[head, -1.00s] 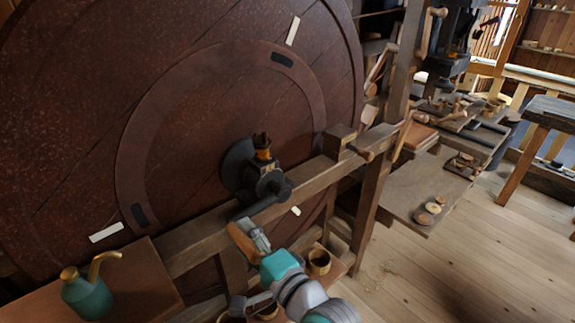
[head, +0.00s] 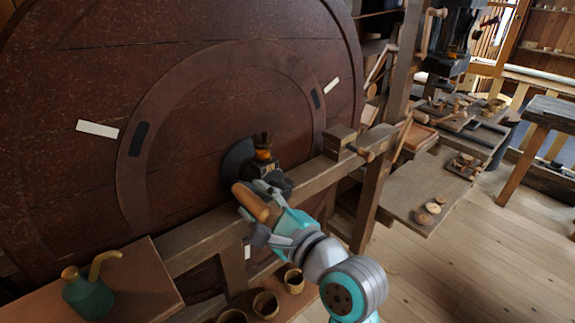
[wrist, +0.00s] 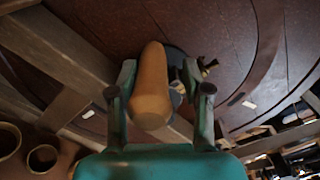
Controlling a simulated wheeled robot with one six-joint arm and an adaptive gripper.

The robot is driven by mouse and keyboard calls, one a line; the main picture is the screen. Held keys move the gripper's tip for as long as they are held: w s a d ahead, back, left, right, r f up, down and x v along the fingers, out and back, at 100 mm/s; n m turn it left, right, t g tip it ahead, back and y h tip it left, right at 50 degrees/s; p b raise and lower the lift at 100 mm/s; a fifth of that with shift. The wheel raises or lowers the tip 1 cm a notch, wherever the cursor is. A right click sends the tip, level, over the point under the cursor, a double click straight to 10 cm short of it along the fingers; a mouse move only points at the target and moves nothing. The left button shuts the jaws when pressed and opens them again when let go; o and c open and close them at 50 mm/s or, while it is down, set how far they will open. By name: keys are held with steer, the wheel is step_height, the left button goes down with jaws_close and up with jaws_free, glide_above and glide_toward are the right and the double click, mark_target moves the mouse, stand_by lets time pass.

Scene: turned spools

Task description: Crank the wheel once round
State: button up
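The big dark red-brown wheel (head: 75,170) stands upright on a wooden frame at the left of the head view. Its hub (head: 236,163) carries a crank with a tan wooden handle (head: 250,200), which points out toward me and to the lower left of the hub. My gripper (head: 266,204) is at this handle. In the wrist view the handle (wrist: 152,88) lies between the two fingers of my gripper (wrist: 158,80), with the hub partly hidden behind it. The fingers are drawn in around the handle; firm contact on the right side is hard to see.
A green oil can (head: 88,297) stands on a wooden ledge at the lower left. Several wooden cups, one here (head: 293,281), stand below my arm. A low board (head: 410,195) with small discs is at the right, beside clear floor.

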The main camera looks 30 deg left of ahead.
steer(key=w+d+r+m, duration=0.2)
steer(key=w+r+m, duration=0.3)
steer(key=w+m, duration=0.1)
steer(key=shift+w+d+m, duration=0.35)
steer(key=shift+d+m, duration=0.05)
stand_by(0.3)
steer(key=shift+s, duration=0.15)
stand_by(0.5)
steer(key=v, duration=1.1)
steer(key=shift+a+f, duration=0.1)
stand_by(0.4)
